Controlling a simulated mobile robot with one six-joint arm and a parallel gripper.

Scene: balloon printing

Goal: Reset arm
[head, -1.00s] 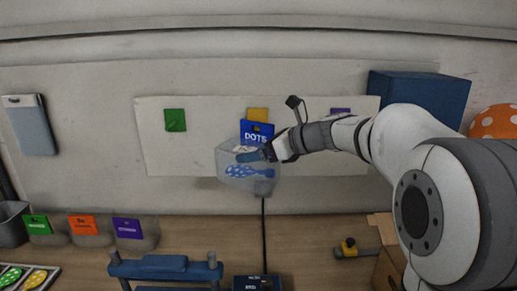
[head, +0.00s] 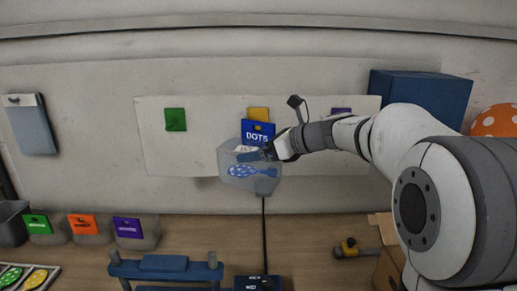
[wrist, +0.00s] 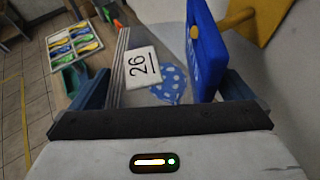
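My gripper (head: 258,153) is at the wall-mounted translucent bin (head: 233,183), at its upper part under the blue DOTS sign (head: 258,131). In the wrist view its two blue fingers stand wide apart (wrist: 165,90), with none of them closed on anything. A blue balloon with white dots (head: 252,171) lies inside the bin; it also shows beyond the fingers in the wrist view (wrist: 170,83). My arm reaches in from the right.
Green (head: 175,119) and yellow (head: 257,114) tags are on the wall panel. Labelled bins stand at left, including an orange-labelled one (head: 83,225). A balloon tray (head: 28,277) is at lower left, a blue rack (head: 165,265) at front. A blue box (head: 420,92) is behind my arm.

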